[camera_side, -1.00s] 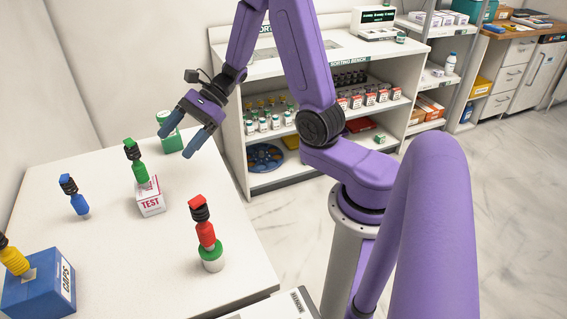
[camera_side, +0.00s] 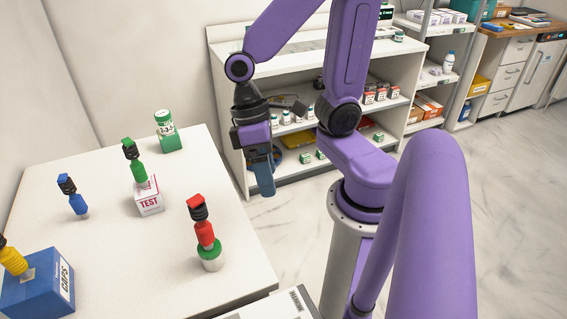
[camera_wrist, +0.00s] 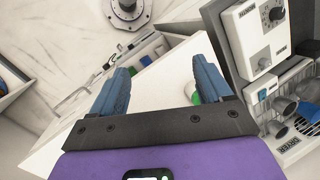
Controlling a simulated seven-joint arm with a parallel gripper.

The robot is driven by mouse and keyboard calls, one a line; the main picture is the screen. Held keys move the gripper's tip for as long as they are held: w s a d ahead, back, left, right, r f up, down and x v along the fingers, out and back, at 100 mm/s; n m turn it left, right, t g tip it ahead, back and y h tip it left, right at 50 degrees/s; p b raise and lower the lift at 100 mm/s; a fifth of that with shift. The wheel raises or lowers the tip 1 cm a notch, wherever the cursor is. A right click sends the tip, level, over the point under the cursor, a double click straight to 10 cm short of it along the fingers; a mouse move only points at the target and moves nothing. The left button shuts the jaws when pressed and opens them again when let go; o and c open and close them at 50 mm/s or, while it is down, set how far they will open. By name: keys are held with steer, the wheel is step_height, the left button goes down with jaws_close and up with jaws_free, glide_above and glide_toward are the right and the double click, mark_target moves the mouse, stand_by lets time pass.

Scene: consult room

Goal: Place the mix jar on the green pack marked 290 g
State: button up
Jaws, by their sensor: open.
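A green pack (camera_side: 168,133) with a white label stands at the table's far edge in the side view; its marking is too small to read surely. A white jar (camera_side: 211,262) with a green lid stands near the table's right edge, with a red, black-necked piece (camera_side: 204,232) upright on it. I cannot read "mix" on any jar. My gripper (camera_side: 264,188) points down, right of the table and in front of the shelf. In the wrist view my gripper (camera_wrist: 166,65) is open and empty, with a green and white thing (camera_wrist: 195,98) partly hidden behind the right finger.
A green piece (camera_side: 137,166) stands on a white TEST box (camera_side: 150,203). A blue piece (camera_side: 75,197) is at left, and a yellow one (camera_side: 12,258) on a blue CAPS box (camera_side: 38,287). The shelf unit (camera_side: 227,100) stands behind my gripper.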

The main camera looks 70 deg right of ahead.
steer(key=s+n+t, duration=0.1)
steer(key=n, duration=0.1)
steer(key=s+d+r+n+t+h, duration=0.1)
steer(key=n, duration=0.2)
steer(key=s+n+t, duration=0.1)
steer(key=n, duration=0.1)
steer(key=shift+d+r+n, duration=0.2)
steer(key=shift+d+n, duration=0.05)
steer(key=shift+n, duration=0.15)
stand_by(0.9)
